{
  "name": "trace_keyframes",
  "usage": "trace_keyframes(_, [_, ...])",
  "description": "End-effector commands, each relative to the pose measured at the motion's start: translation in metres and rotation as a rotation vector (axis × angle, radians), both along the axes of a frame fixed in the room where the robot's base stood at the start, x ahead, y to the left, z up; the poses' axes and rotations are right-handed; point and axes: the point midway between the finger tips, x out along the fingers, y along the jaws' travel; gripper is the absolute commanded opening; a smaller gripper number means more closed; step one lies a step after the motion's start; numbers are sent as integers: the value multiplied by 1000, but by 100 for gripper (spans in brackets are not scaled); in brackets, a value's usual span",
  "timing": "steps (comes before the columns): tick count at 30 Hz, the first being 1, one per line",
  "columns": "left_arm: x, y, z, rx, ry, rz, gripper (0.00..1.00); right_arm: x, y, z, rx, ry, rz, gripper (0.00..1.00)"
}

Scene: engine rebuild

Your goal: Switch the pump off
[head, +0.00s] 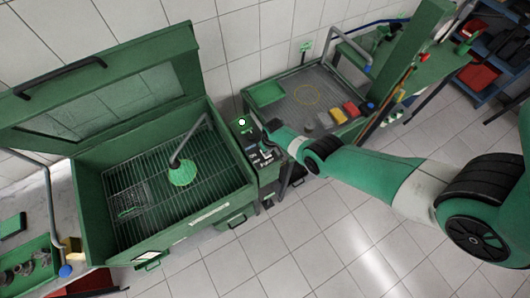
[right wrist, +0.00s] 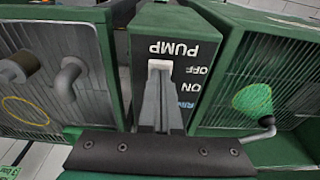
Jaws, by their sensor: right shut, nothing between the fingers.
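The pump control box (head: 246,133) is a green box with a dark panel between the open wash cabinet and the bench on its right. In the right wrist view its panel (right wrist: 192,75) appears upside down, with the words PUMP, OFF and ON. A pale switch piece (right wrist: 160,65) shows beside the lettering, at the tips of my right gripper (right wrist: 159,85). The fingers are shut and empty, and partly cover the switch. I cannot tell whether they touch it or which way it is set. In the head view my right gripper (head: 268,154) is at the panel.
The wash cabinet (head: 215,203) has its lid up, with a wire rack and a round green piece (head: 183,173) on a bent pipe inside. The bench tray (head: 290,108) on the right holds a yellow ring and coloured blocks. A lit lamp (head: 241,122) shows on the box.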

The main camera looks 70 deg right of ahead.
Motion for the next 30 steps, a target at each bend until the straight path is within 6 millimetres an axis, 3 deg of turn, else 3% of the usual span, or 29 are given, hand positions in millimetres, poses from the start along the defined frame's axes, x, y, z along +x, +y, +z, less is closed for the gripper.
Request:
trace_keyframes(15, [0,0,-5,0,0,0,50,0,0,-5,0,0,0,0])
trace_keyframes(30, [0,0,41,0,0,0,50,0,0,41,0,0,0,0])
